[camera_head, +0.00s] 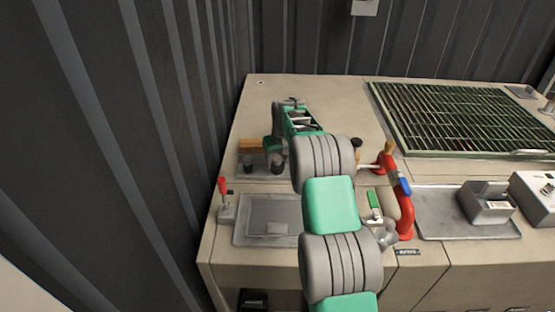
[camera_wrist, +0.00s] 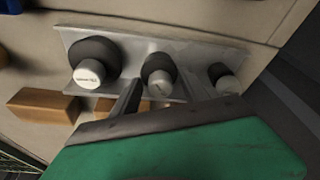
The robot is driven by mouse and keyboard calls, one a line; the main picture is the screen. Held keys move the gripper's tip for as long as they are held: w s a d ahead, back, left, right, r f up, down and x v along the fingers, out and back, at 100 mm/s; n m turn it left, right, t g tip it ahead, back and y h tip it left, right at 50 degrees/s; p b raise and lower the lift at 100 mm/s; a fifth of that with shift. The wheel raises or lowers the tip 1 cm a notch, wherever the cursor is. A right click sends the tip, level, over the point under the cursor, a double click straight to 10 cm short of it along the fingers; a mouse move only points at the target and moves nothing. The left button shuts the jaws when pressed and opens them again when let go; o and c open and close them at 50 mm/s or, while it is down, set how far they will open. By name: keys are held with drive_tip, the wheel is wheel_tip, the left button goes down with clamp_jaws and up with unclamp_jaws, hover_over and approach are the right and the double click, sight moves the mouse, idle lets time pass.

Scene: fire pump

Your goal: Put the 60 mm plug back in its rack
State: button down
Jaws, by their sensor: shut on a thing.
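The grey metal rack (camera_wrist: 205,50) shows in the wrist view with three dark plugs in a row, each with a pale end. The large plug (camera_wrist: 92,70) is on the left, the middle-sized plug (camera_wrist: 158,72) in the centre and the small plug (camera_wrist: 222,73) on the right. My gripper (camera_wrist: 160,85) has its fingers on both sides of the middle plug and is shut on it. I cannot tell whether this plug is fully seated, and its label is too small to read. In the head view the rack (camera_head: 243,172) is partly behind my arm.
Wooden blocks (camera_wrist: 45,105) lie beside the rack. In the head view a red-handled lever (camera_head: 223,188) and a grey tray (camera_head: 255,215) are in front, and a red pipe (camera_head: 404,208) is right of my arm. The back-left bench top is clear.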

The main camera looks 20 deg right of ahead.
drive_tip(key=c, duration=0.6)
unclamp_jaws()
drive_tip(key=shift+o, duration=0.2)
drive_tip(key=shift+r, duration=0.45)
drive_tip(key=b+v, duration=0.1)
drive_tip(key=v, duration=1.1)
drive_tip(key=s+a+r, duration=0.4)
drive_tip(key=s+a, duration=0.3)
drive_tip(key=s, duration=0.2)
drive_tip(key=s+a+f, duration=0.2)
drive_tip(key=s, duration=0.6)
drive_tip(key=s+a+f, duration=0.2)
drive_tip(key=s+a, duration=0.1)
drive_tip(key=s, duration=0.6)
drive_tip(key=s+a+f, duration=0.2)
drive_tip(key=s+a, duration=0.1)
drive_tip(key=s, duration=0.5)
drive_tip(key=shift+s, duration=0.35)
